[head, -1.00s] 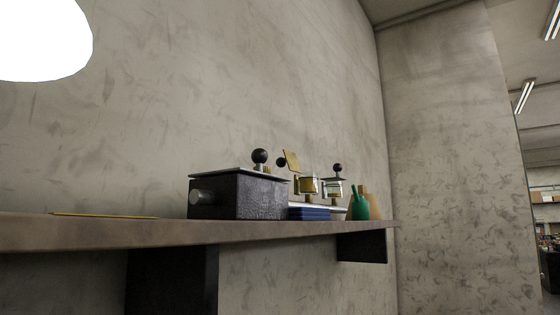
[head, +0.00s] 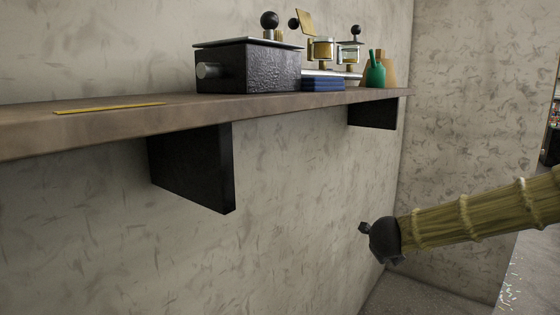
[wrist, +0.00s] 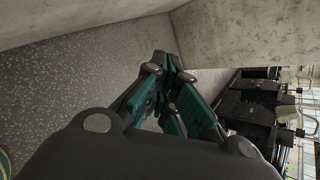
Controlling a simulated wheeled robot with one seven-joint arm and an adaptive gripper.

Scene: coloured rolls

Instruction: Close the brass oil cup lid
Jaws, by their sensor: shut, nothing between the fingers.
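The brass oil cup (head: 320,50) stands on the shelf behind the dark box, with a glass-like body and brass band. Its square brass lid (head: 306,22) stands raised and tilted above it, open, with a dark knob (head: 293,23) at its left. My gripper (wrist: 168,62) shows in the wrist view, its teal and dark fingers drawn together and empty. In the head view, a dark end of my arm (head: 383,241) is at lower right, below the shelf and well apart from the cup.
The shelf (head: 110,115) holds a dark box (head: 255,70) with a black knob, blue blocks (head: 323,83), a second cup (head: 349,55), a green bottle (head: 376,74) and a tan object (head: 389,70). A dark bracket (head: 195,165) hangs underneath. The shelf's left part is mostly clear.

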